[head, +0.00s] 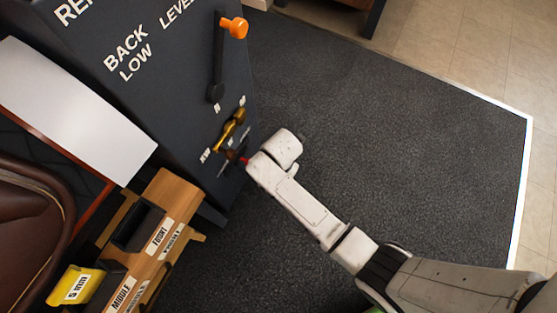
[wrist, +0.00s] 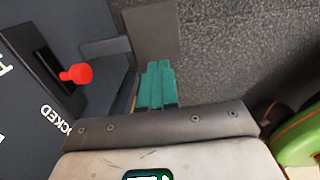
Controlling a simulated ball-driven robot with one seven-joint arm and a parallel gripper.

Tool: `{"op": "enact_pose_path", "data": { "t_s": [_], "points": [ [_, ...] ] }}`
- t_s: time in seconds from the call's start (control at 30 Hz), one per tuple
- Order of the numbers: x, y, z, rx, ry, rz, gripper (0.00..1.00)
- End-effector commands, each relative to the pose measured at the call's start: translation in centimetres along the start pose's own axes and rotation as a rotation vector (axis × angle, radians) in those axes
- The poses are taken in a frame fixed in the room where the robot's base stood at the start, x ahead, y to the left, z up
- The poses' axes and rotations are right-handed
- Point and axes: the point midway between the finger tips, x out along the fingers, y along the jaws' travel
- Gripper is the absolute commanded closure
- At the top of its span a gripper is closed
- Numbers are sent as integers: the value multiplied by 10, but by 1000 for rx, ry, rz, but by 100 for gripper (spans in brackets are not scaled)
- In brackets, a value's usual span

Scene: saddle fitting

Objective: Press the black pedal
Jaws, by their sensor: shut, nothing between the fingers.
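In the wrist view, my gripper (wrist: 155,85) shows its teal fingers together, with nothing between them. A flat dark grey plate (wrist: 150,32) lies just beyond the fingertips and may be the black pedal. I cannot tell whether the fingers touch it. A grey bar or bracket (wrist: 104,52) runs from the machine's side toward the plate. In the head view my white wrist hides the gripper, and no pedal can be made out there.
The dark machine cabinet (head: 150,75) stands left, with an orange-knobbed lever (head: 232,28) and a brass handle (head: 230,129). A red knob (wrist: 77,74) sticks out near my gripper. A wooden rack (head: 165,210) stands lower left. The dark mat (head: 400,130) is clear to the right.

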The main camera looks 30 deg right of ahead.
Motion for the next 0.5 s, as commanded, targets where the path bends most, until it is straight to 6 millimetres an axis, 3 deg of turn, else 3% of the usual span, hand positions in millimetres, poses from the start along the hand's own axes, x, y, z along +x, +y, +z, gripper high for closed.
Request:
{"op": "enact_pose_path", "data": {
  "t_s": [0.03, 0.2, 0.5],
  "points": [
    [17, 0, 0, -1, 1, -2, 100],
    [51, -1, 0, -1, 0, -2, 100],
    [88, 0, 0, 0, 0, 0, 100]
  ]
}}
